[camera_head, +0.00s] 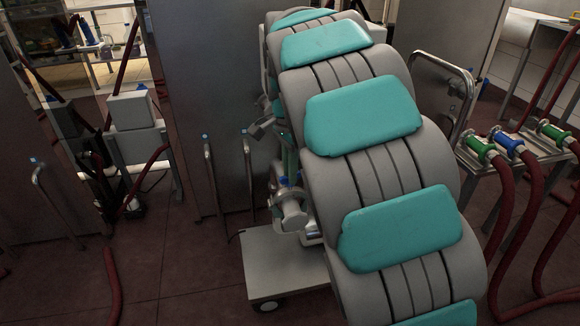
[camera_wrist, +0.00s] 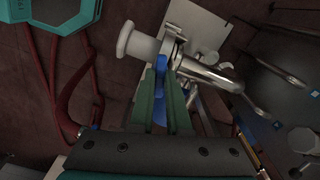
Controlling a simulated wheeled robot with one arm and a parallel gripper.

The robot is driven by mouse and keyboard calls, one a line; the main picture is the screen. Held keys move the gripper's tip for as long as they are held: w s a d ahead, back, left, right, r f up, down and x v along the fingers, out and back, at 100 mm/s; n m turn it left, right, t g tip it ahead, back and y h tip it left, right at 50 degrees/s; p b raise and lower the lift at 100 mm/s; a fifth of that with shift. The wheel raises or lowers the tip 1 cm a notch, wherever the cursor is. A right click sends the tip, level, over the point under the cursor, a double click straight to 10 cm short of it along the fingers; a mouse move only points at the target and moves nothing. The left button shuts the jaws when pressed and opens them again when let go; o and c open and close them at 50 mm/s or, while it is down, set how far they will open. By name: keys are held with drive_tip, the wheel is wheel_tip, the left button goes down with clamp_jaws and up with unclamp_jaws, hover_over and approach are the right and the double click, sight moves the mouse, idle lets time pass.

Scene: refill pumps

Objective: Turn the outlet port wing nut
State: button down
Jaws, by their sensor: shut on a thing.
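The pump (camera_wrist: 205,75) is a pale metal body with a round flanged port (camera_wrist: 130,42) and a steel pipe. A blue wing nut (camera_wrist: 160,75) sits beside the port, between the two green fingers of my gripper (camera_wrist: 161,85). The fingers are shut on it, and they hide part of it. In the head view the pump (camera_head: 293,213) stands on a small cart, with a bit of blue (camera_head: 284,181) showing at its top. My gripper (camera_head: 287,155) comes down from above there, largely hidden behind my own arm.
The wheeled cart (camera_head: 275,270) carries the pump. A tall grey cabinet (camera_head: 200,100) stands behind it. Red hoses (camera_head: 505,200) with green and blue couplings hang from a table at the right. Another red hose (camera_head: 113,285) lies at the left. The floor at the lower left is mostly free.

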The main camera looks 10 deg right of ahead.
drive_tip(key=shift+m+p, duration=0.6)
drive_tip(key=shift+m, duration=0.8)
drive_tip(key=c, duration=0.9)
unclamp_jaws()
drive_tip(key=shift+r, duration=0.1)
drive_tip(key=shift+r, duration=3.85)
drive_tip(key=s+f+n, duration=0.4)
drive_tip(key=s+n, duration=0.1)
drive_tip(key=s, duration=0.6)
drive_tip(key=s+f+n+g, duration=0.1)
drive_tip(key=s+f+n, duration=0.3)
drive_tip(key=s, duration=0.8)
drive_tip(key=s+f+n, duration=0.4)
drive_tip(key=s+n, duration=0.4)
drive_tip(key=s, duration=0.4)
drive_tip(key=shift+d+f+g, duration=0.25)
drive_tip(key=shift+f+g, duration=0.1)
drive_tip(key=shift+g, duration=0.05)
